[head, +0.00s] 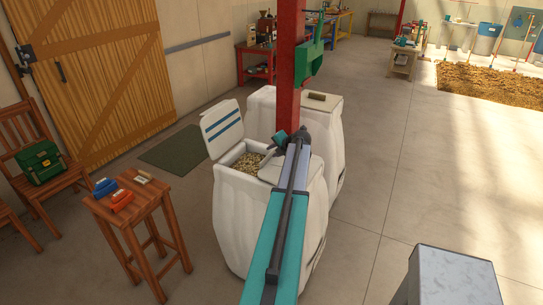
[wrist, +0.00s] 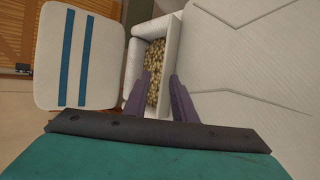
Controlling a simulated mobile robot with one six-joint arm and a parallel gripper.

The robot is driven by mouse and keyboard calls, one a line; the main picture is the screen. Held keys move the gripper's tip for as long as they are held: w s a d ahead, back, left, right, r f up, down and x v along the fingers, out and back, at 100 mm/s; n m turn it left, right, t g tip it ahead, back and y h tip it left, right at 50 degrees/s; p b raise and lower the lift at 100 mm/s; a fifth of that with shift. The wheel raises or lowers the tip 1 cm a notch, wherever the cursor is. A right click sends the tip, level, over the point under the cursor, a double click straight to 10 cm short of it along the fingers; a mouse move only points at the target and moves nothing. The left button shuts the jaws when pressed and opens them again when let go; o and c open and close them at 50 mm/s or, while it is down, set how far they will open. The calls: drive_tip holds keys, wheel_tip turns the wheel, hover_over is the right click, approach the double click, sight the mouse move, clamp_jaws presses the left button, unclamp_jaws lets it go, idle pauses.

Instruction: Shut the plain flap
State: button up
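A white bin (head: 232,215) stands in the middle of the head view, with grain or beans (head: 252,162) showing in its open top. A flap with two blue stripes (head: 223,127) stands raised at its left; the wrist view shows it too (wrist: 80,58). A plain pale panel (head: 271,172), which looks like the plain flap, lies across the right part of the top, seemingly near flat. My arm partly hides it. My gripper (head: 270,148) is over the bin top. In the wrist view its purple fingers (wrist: 163,82) are apart, with beans (wrist: 157,70) visible between them.
A red post (head: 291,65) rises beside the bins. A wooden stool (head: 140,205) stands at left. The floor at right is largely clear.

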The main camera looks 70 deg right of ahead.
drive_tip(key=b+v, duration=0.2)
drive_tip(key=v, duration=0.7)
drive_tip(key=shift+s+d+b, duration=0.2)
drive_tip(key=shift+s+b, duration=0.1)
drive_tip(key=shift+b, duration=0.1)
drive_tip(key=shift+f, duration=0.1)
